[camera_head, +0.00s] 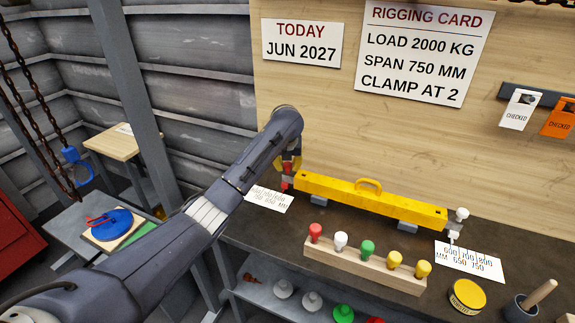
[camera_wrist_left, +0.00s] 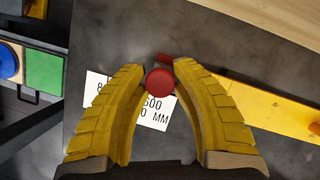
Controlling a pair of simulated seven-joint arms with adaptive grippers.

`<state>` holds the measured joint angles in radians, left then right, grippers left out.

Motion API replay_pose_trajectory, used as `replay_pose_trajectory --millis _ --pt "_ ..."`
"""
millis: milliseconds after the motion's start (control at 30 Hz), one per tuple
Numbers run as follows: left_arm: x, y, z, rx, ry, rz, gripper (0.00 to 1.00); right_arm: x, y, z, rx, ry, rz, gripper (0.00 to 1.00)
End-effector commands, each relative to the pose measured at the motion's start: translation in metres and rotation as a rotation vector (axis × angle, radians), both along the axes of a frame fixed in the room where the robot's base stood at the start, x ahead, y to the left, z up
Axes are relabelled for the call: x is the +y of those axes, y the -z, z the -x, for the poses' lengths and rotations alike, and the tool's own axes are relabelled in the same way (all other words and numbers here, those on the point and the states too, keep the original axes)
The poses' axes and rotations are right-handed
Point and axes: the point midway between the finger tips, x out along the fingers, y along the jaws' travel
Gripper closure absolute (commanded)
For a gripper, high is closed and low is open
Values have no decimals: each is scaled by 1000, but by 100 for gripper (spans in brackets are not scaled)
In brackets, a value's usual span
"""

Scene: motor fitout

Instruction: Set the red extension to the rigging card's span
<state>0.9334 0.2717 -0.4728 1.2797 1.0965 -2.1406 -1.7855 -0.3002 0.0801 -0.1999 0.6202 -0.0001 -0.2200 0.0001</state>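The rigging card (camera_head: 423,50) on the wall reads load 2000 kg, span 750 mm, clamp at 2. A yellow beam (camera_head: 370,202) with a top handle lies on the bench. The red extension (camera_head: 287,184) is at its left end; its round red knob also shows in the left wrist view (camera_wrist_left: 160,80). My left gripper (camera_head: 288,166) is over that end, its yellow fingers close on both sides of the knob and apparently shut on it. The left scale card (camera_head: 268,199) is partly covered, and I cannot read the red extension's setting. My right gripper is out of view.
A white-knobbed extension (camera_head: 460,218) is at the beam's right end, by another scale card (camera_head: 470,262). A wooden block (camera_head: 362,268) with several coloured knobs stands in front.

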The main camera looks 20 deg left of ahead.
Motion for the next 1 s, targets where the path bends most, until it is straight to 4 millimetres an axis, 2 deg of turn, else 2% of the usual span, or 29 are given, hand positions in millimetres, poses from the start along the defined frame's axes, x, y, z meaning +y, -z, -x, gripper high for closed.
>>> replay_pose_trajectory --millis 33,200,467,567,800,1000 --pt "0 0 0 0 0 0 82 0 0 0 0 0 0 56" --pt "0 0 0 0 0 0 100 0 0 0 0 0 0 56" --pt "1 0 0 -1 -1 0 100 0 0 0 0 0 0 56" --pt "13 -1 -1 -1 -4 -3 100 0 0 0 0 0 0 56" --pt "61 -2 -6 -2 -5 -3 100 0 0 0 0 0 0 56" --pt "75 -1 -8 -2 -1 0 100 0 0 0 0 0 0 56"
